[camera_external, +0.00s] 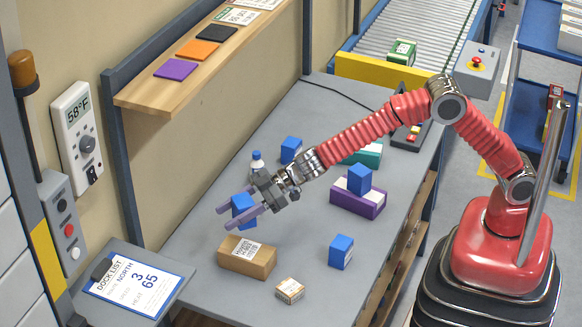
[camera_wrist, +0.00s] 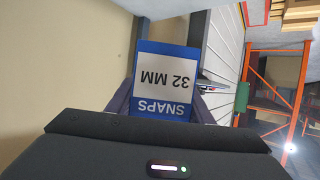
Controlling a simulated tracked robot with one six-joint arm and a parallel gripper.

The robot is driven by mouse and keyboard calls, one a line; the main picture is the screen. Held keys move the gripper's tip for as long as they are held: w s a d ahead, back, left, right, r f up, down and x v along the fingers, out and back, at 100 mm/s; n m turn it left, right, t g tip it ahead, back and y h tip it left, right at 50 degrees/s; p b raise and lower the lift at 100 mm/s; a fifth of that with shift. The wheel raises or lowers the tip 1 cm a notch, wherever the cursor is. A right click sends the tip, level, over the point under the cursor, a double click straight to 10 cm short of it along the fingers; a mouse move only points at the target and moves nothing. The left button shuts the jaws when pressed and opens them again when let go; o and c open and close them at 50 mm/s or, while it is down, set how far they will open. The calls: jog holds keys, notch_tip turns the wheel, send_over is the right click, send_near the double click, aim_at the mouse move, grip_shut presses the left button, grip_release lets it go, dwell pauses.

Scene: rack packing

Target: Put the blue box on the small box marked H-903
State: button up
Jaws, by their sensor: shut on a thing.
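My gripper (camera_external: 240,209) is shut on a blue box (camera_external: 244,203), its purple fingers on either side of it, above the grey table.
Other blue boxes stand at the back (camera_external: 291,149), on a purple box (camera_external: 345,204), and at the front right (camera_external: 340,252). A teal box (camera_external: 370,156) is partly behind my arm. Table around the small brown box is mostly clear.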

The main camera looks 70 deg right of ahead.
jog(key=shift+f, duration=0.1)
dwell(0.5)
send_over(235, 253)
jog(key=shift+w+f, duration=0.1)
jog(key=shift+f, duration=3)
jog(key=shift+f, duration=0.1)
jog(key=shift+f, duration=1.8)
jog(key=o, duration=1.1)
jog(key=shift+f, duration=0.1)
